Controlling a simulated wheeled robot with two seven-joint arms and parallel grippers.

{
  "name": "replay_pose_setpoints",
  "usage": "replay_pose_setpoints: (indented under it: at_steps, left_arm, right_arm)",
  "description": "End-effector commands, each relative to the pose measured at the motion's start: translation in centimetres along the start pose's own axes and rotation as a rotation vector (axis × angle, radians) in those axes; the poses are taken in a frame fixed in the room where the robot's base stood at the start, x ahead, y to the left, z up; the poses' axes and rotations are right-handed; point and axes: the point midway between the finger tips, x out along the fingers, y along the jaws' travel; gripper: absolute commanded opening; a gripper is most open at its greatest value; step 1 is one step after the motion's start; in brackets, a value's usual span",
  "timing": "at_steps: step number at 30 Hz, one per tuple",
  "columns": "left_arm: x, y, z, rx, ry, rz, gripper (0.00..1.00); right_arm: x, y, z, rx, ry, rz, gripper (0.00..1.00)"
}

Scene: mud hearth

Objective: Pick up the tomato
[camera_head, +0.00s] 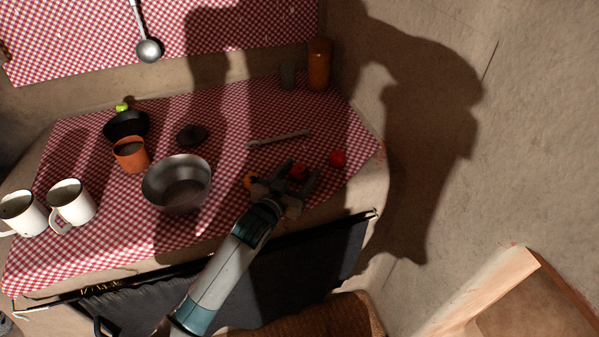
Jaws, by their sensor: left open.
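Two red round things lie near the right end of the checked cloth. One red tomato-like thing (299,171) is at my left gripper (297,176), seen between its fingers. The other red thing (338,158) lies a little to the right, apart from the gripper. I cannot tell for certain which is the tomato. My left gripper is open, low over the cloth near the front edge. Its fingers hide part of the nearer red thing, and I cannot tell if they touch it. My right gripper is not in view.
An orange round thing (250,182) is just left of the gripper, partly hidden. A metal bowl (177,184) stands further left. A grey rod-like utensil (279,139) lies behind. An orange jar (319,65) stands at the back right. White mugs (72,203) stand at the left.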

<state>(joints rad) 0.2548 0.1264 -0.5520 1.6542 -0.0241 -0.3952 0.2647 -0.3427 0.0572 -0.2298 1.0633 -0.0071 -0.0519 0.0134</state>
Motion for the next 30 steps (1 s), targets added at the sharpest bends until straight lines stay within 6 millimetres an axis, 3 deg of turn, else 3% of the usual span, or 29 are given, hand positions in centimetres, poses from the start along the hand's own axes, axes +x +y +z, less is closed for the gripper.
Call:
replay_pose_setpoints:
  at_steps: [4,9,10,22,30]
  left_arm:
    - [0.0,0.0,0.0,0.0,0.0,0.0,0.56]
    - [0.0,0.0,0.0,0.0,-0.001,0.0,0.16]
    - [0.0,0.0,0.0,0.0,-0.001,0.0,0.14]
    - [-0.1,0.0,-0.5,0.0,0.001,0.0,0.14]
    - [-0.5,0.0,-3.5,0.001,0.004,0.0,0.14]
  right_arm:
    - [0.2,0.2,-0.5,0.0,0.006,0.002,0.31]
    - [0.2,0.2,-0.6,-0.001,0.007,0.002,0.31]
    - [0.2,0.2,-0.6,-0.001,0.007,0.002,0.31]
    - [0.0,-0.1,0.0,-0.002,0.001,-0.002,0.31]
    - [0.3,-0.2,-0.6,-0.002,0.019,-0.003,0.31]
